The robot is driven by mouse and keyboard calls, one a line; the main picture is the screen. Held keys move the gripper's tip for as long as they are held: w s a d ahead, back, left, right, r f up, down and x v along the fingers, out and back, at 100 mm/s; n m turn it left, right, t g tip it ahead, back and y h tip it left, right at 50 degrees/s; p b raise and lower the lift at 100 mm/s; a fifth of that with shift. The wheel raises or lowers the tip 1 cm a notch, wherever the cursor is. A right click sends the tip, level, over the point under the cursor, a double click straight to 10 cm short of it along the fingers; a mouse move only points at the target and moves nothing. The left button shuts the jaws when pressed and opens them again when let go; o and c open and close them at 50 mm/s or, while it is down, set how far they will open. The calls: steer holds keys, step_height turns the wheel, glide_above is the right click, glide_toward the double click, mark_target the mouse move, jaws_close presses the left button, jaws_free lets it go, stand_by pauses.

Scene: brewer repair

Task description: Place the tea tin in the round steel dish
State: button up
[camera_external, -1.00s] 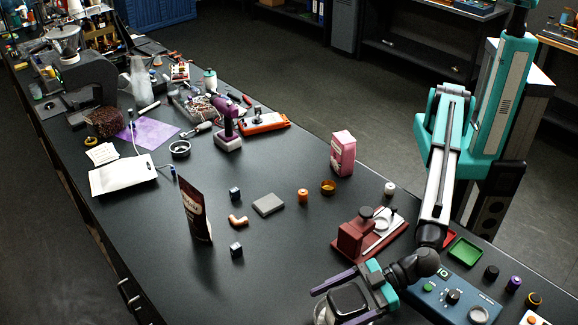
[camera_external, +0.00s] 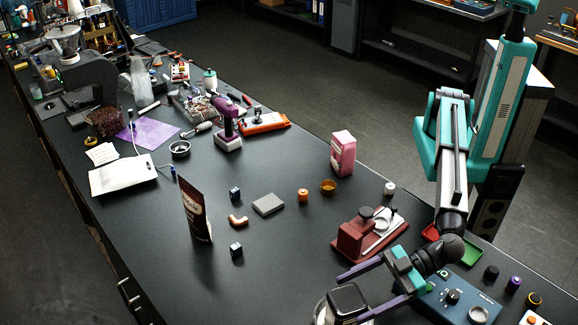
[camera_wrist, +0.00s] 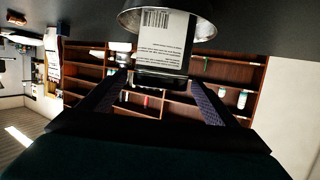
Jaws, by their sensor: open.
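The tea tin (camera_external: 348,301) is a boxy tin with a dark lid, at the front edge of the external view. In the wrist view its white printed side (camera_wrist: 158,48) with a barcode shows upside down. The round steel dish (camera_external: 320,309) shows as a shiny rim beside the tin, and in the wrist view (camera_wrist: 207,26) its rim curves around the tin's lower end. The tin appears to stand upright inside it; its base is hidden. My gripper (camera_external: 354,299) is open, its purple fingers pointing at the tin, the tips near its sides.
A dark red stand (camera_external: 352,240) is just behind my gripper. A blue control box (camera_external: 455,298) and a green tray (camera_external: 466,252) lie to the right. A dark pouch (camera_external: 195,210) stands at left. The bench between pouch and tin is mostly clear.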

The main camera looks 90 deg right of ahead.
steer(key=shift+b+v, duration=0.55)
steer(key=shift+v, duration=2)
steer(key=shift+w, duration=0.1)
